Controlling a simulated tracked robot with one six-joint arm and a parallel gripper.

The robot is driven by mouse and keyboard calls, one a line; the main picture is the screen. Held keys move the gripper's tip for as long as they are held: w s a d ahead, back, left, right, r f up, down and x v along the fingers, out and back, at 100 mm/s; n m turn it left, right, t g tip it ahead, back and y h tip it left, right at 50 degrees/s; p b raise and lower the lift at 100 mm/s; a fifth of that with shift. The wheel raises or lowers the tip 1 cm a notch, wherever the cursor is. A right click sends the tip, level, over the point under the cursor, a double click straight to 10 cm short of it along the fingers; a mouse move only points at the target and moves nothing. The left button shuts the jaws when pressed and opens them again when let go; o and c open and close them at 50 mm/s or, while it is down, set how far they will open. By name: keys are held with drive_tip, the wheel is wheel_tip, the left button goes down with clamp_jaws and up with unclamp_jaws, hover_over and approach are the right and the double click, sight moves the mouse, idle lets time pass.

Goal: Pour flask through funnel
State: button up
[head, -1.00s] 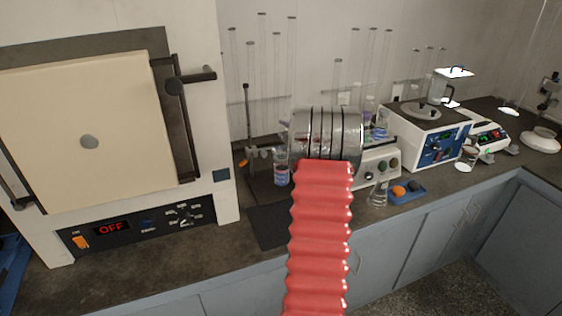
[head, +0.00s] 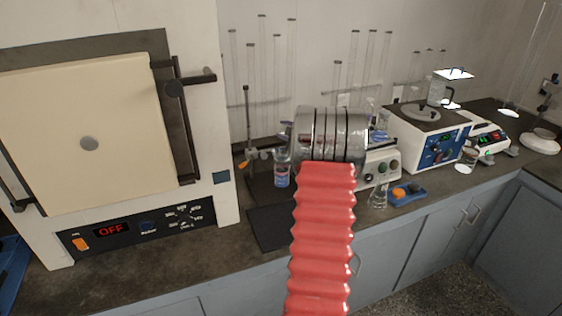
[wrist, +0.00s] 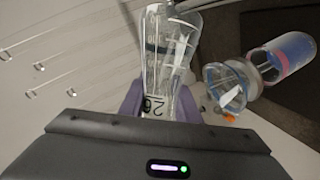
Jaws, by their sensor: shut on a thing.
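My gripper (wrist: 160,108) is shut on a clear glass flask (wrist: 168,50) with dark markings, seen in the wrist view between two purple fingers. In the head view my red arm and metal wrist hide most of the gripper and flask. A clear funnel (wrist: 228,88) is in the wrist view, right of the held flask and apart from it in the picture. A bottle with blue contents and a red band (wrist: 283,58) is beside the funnel; it also shows in the head view (head: 282,176) left of my wrist. I cannot tell liquid inside the held flask.
A furnace marked OFF (head: 95,130) stands at the left. A stand rod (head: 247,125) and tall glass tubes (head: 356,65) are behind. A white device (head: 430,135), a small flask (head: 378,195) and a blue tray (head: 407,194) are at right.

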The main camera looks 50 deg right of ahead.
drive_tip(key=shift+m+y+b, duration=0.35)
drive_tip(key=shift+m+y, duration=0.25)
drive_tip(key=shift+m, duration=0.2)
drive_tip(key=shift+d+r+m+y, duration=0.15)
drive_tip(key=shift+m+y, duration=0.15)
drive_tip(key=shift+m, duration=0.2)
drive_tip(key=shift+s+d+r+m+t+y+b, duration=0.1)
drive_tip(key=shift+d+r+m+y+b, duration=0.5)
drive_tip(key=shift+m, duration=0.25)
drive_tip(key=shift+s+d+r+m+t+y+b, duration=0.1)
drive_tip(key=shift+d+r+m+y+b, duration=0.3)
drive_tip(key=shift+d+m+y, duration=0.35)
drive_tip(key=shift+s+d+r+m+t+y+b, duration=0.1)
drive_tip(key=shift+d+r+m+y+b, duration=0.4)
drive_tip(key=shift+d+m, duration=0.35)
drive_tip(key=shift+a, duration=0.1)
